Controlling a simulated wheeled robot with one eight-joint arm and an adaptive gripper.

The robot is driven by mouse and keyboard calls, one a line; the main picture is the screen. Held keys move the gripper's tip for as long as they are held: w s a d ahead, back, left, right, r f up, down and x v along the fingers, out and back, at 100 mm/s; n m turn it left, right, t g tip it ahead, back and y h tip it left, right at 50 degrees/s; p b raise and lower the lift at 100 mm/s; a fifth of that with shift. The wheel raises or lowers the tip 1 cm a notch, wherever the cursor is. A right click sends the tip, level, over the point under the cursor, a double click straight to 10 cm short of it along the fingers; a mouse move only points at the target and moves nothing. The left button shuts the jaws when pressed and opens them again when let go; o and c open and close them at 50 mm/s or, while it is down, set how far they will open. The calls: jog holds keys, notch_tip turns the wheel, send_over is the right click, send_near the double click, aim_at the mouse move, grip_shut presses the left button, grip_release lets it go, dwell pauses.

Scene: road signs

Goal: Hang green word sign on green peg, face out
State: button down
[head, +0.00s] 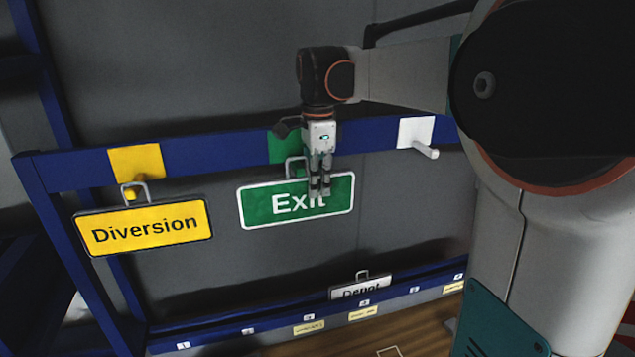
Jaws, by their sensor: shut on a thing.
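The green word sign (270,206), reading "Exit" with a white border, hangs nearly level with its lettering facing outward. My gripper (319,187) is shut on its upper right part, covering some of the last letters. The sign's metal loop (290,160) stands up in front of the green patch (283,146) on the blue rail. The green peg is mostly hidden behind the loop and my gripper. I cannot tell whether the loop is around the peg or only in front of it.
A yellow "Diversion" sign (145,227) hangs from the yellow peg at left. The white peg (425,151) on the right is bare. A white "Depot" sign (361,287) stands in the lower blue rack (270,316), which has numbered labels.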

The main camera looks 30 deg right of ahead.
jog(key=shift+f+b, duration=0.35)
jog(key=shift+f, duration=0.25)
jog(key=c, duration=1.5)
grip_release()
jog(key=shift+c, duration=0.2)
jog(key=shift+r, duration=0.1)
notch_tip(320, 180, up, 12)
jog(key=shift+f, duration=0.1)
